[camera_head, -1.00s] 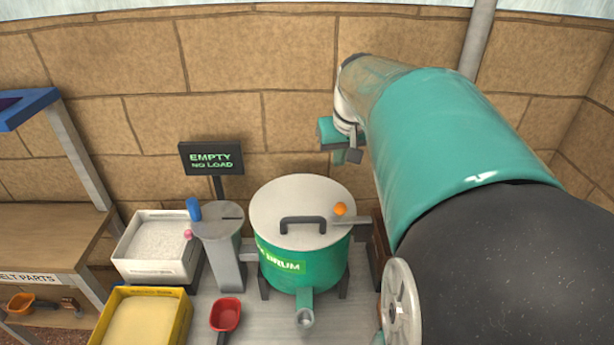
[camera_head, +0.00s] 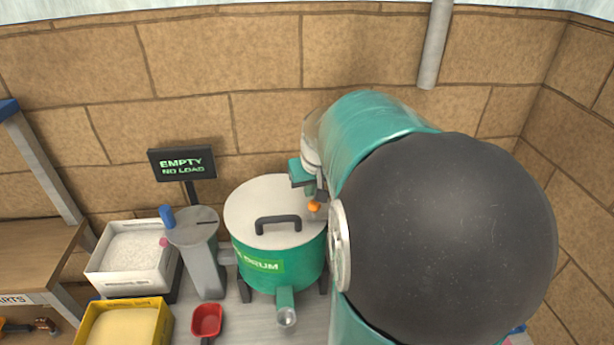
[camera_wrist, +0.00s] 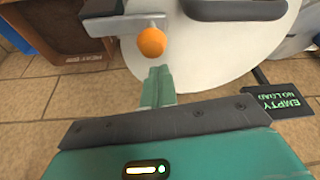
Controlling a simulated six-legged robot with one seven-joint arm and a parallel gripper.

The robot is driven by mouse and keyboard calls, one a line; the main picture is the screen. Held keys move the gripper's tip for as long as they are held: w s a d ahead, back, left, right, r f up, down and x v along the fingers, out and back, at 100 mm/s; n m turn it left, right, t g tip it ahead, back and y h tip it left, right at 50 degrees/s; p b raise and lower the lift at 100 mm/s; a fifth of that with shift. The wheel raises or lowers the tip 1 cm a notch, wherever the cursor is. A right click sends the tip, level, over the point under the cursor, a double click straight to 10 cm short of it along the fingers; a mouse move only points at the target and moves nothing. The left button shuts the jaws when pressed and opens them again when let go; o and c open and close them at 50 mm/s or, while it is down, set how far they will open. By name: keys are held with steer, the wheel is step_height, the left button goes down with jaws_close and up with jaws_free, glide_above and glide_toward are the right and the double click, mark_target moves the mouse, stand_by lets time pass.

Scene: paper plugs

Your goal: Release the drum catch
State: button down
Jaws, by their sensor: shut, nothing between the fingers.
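The green drum (camera_head: 268,262) stands on the pale bench with its light grey lid (camera_head: 255,195) on. The lid has a dark handle (camera_head: 278,221). An orange knob (camera_head: 314,206) sits at the lid's right edge, on a grey catch lever; the arm hides most of the lever in the head view. In the wrist view the orange knob (camera_wrist: 151,42) is on the lever bar (camera_wrist: 138,22), just beyond my fingertips. My gripper (camera_wrist: 160,74) is shut and empty, its green fingers together, with a visible gap to the knob. It also shows small in the head view (camera_head: 312,193).
An EMPTY NO LOAD sign (camera_head: 183,164) stands behind the drum. A grey post with a blue handle (camera_head: 193,228), a white tray (camera_head: 128,281), a yellow tray (camera_head: 160,325) and a red scoop (camera_head: 207,319) are to the left. A brown bin (camera_wrist: 72,35) shows in the wrist view.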

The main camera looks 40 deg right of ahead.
steer(key=shift+s+a+f, duration=0.1)
steer(key=shift+s+f, duration=0.05)
steer(key=shift+f, duration=0.05)
steer(key=shift+s+a, duration=0.1)
steer(key=shift+s, duration=0.15)
steer(key=shift+w, duration=0.15)
steer(key=shift+s+a+n, duration=0.15)
steer(key=shift+s+n, duration=0.05)
steer(key=shift+n, duration=0.1)
